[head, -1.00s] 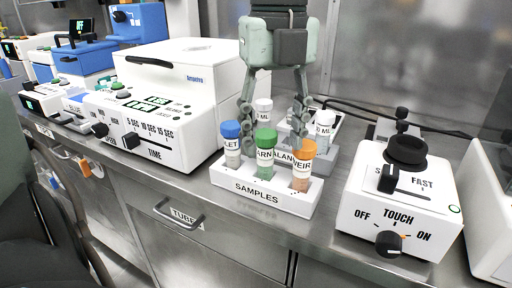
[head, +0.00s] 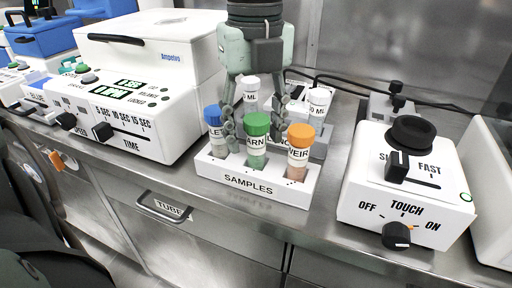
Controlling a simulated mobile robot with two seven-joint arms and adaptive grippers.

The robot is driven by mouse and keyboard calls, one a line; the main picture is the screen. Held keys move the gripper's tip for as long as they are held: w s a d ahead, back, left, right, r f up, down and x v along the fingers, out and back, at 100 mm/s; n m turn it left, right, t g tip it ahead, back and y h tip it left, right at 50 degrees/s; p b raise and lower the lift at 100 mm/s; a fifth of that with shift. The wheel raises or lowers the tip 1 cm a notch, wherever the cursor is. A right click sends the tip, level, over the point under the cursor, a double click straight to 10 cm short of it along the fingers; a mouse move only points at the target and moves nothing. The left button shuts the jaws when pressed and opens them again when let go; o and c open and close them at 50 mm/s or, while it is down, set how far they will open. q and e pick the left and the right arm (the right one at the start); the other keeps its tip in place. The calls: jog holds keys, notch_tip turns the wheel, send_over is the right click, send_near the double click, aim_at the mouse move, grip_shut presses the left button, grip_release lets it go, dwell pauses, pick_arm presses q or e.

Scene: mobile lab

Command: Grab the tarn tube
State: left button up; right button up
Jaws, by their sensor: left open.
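The tarn tube (head: 256,157) has a green cap and a label partly read as "ARN". It stands upright in the front row of the white SAMPLES rack (head: 248,183), between a blue-capped tube (head: 215,130) and an orange-capped tube (head: 299,152) labelled "EIR". My left gripper (head: 256,140) hangs down from above, open and empty. Its fingers come down on either side of the green cap, seemingly at or just behind it; the exact depth is unclear. My right gripper is not in view.
White-capped tubes (head: 319,101) stand in a rack behind, partly hidden by the gripper. A white device with a TIME slider (head: 130,120) stands at left, and a TOUCH mixer (head: 405,195) at right. A steel drawer (head: 195,230) is below the counter.

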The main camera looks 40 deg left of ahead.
aim_at(257, 145)
pick_arm(q)
notch_tip(257, 145, down, 2)
jog(key=shift+d+f, duration=0.1)
jog(key=shift+f, duration=0.4)
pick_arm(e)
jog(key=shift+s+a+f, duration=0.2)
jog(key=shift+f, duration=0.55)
pick_arm(q)
jog(key=shift+c, duration=0.6)
jog(key=c, duration=0.9)
jog(key=shift+c, duration=0.6)
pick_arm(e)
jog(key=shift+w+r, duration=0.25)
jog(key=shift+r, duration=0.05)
